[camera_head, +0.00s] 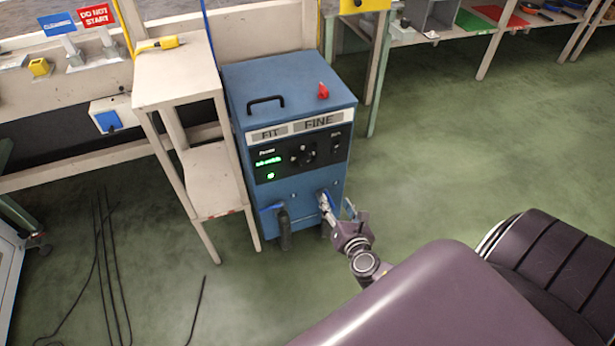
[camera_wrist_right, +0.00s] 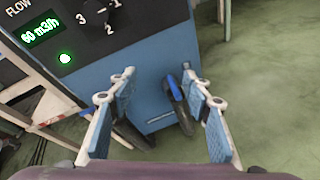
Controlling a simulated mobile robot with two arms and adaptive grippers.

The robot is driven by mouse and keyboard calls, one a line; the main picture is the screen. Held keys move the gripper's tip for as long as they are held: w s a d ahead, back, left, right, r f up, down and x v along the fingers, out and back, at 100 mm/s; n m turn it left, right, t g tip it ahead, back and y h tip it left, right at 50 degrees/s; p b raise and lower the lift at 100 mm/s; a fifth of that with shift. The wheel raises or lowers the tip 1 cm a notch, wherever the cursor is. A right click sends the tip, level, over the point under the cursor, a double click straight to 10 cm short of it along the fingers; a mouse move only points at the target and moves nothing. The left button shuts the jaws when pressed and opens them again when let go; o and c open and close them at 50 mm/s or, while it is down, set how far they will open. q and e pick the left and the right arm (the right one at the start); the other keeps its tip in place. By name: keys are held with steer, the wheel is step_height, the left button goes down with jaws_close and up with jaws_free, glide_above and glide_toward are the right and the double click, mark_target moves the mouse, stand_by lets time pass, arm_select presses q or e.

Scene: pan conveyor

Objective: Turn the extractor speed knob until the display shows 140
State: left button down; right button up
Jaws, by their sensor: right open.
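The extractor (camera_head: 290,87) is a blue cabinet with a black front panel. Its green display (camera_head: 268,161) is too small to read in the head view; in the wrist view the display (camera_wrist_right: 43,31) appears to show 60 m3/h. The dark knob (camera_head: 303,154) sits right of the display; in the wrist view the knob (camera_wrist_right: 103,12) is partly cut off at the top, with numbers 1, 2 and 3 around it. My right gripper (camera_head: 338,204) is open and empty, below the panel in front of the lower front, apart from the knob. My left gripper is out of view.
A dark hose fitting with a blue lever (camera_wrist_right: 178,98) shows between my right fingers; another fitting (camera_head: 284,228) hangs at the lower left. A green light (camera_wrist_right: 65,58) glows below the display. A beige stand (camera_head: 172,85) adjoins the cabinet. Green floor on the right is clear.

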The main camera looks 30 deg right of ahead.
mark_target(306, 161)
steer(key=w+a+r+n+t+y+b, duration=0.25)
steer(key=w+r+n+t, duration=0.2)
steer(key=r+n, duration=0.4)
steer(key=shift+h, duration=0.25)
steer(key=w, duration=0.4)
steer(key=w+b, duration=0.1)
steer(key=w, duration=0.1)
steer(key=shift+w+d+f, duration=0.1)
steer(key=shift+w+f, duration=0.1)
steer(key=shift+f, duration=0.05)
steer(key=shift+w+d, duration=0.1)
steer(key=shift+w, duration=0.55)
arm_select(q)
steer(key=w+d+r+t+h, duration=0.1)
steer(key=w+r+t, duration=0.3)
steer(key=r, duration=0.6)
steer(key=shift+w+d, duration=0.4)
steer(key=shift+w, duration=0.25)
arm_select(e)
steer(key=shift+c, duration=0.5)
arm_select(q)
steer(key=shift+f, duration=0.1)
arm_select(e)
steer(key=c, duration=1.1)
